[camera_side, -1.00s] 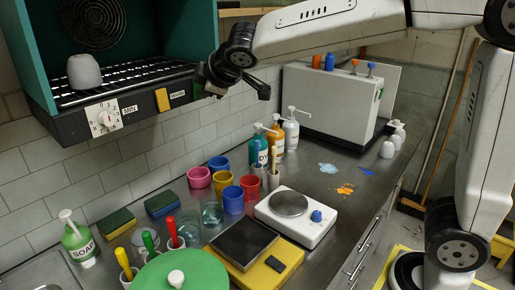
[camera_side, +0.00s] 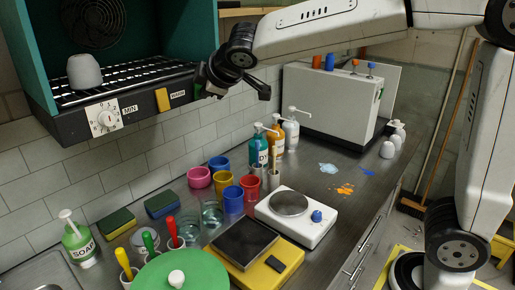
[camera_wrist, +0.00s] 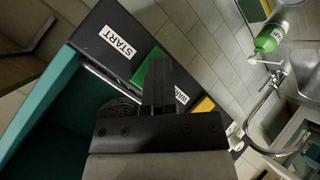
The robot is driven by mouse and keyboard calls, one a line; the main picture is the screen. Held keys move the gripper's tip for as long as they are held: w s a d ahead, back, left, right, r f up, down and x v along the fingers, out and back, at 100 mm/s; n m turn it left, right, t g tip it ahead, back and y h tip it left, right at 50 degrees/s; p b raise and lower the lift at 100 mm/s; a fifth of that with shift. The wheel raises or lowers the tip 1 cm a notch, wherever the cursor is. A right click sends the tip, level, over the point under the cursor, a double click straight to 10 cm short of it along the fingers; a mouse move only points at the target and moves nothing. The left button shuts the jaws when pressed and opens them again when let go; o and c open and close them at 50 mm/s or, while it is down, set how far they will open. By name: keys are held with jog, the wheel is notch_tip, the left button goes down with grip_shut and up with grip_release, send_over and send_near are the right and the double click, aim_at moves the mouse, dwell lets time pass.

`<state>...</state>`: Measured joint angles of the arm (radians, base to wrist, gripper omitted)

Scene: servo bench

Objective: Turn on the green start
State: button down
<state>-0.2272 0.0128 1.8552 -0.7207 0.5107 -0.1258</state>
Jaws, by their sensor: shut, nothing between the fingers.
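The green start switch (camera_wrist: 151,70) shows in the wrist view on the black front panel, next to a white START label (camera_wrist: 117,42). My gripper (camera_wrist: 158,68) is shut and empty, with its dark fingers in front of the switch and hiding part of it. I cannot tell whether the fingertips touch it, or which way it is tipped. In the side view my gripper is at the right end of the black panel (camera_side: 75,127) of the teal machine (camera_side: 190,30), and the green switch is hidden there.
A yellow switch (camera_side: 163,99) sits beside the start switch on the panel, left of my gripper in the side view. A white dial (camera_side: 104,118) is further left. A grey cup (camera_side: 84,72) stands on the rack. Below, the bench holds cups, bottles and a scale.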

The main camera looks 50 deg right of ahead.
jog(key=shift+r, duration=0.15)
dwell(0.4)
jog(key=s, duration=0.3)
jog(key=s+f, duration=0.1)
jog(key=s, duration=0.1)
dwell(0.5)
jog(key=s+d+f+m+g, duration=0.2)
jog(key=s+f, duration=0.3)
jog(key=f, duration=0.3)
jog(key=s+d+f+m+g+y, duration=0.1)
jog(key=s+f+m+g, duration=0.2)
jog(key=s+f, duration=0.3)
jog(key=s+d+f+m+g+y, duration=0.1)
jog(key=s+f+m, duration=0.3)
jog(key=f, duration=0.7)
jog(key=shift+s+d+f+m+g, duration=0.4)
jog(key=shift+s+d+g, duration=0.3)
jog(key=shift+d+g, duration=0.2)
jog(key=shift+a+r, duration=0.1)
jog(key=shift+r, duration=0.05)
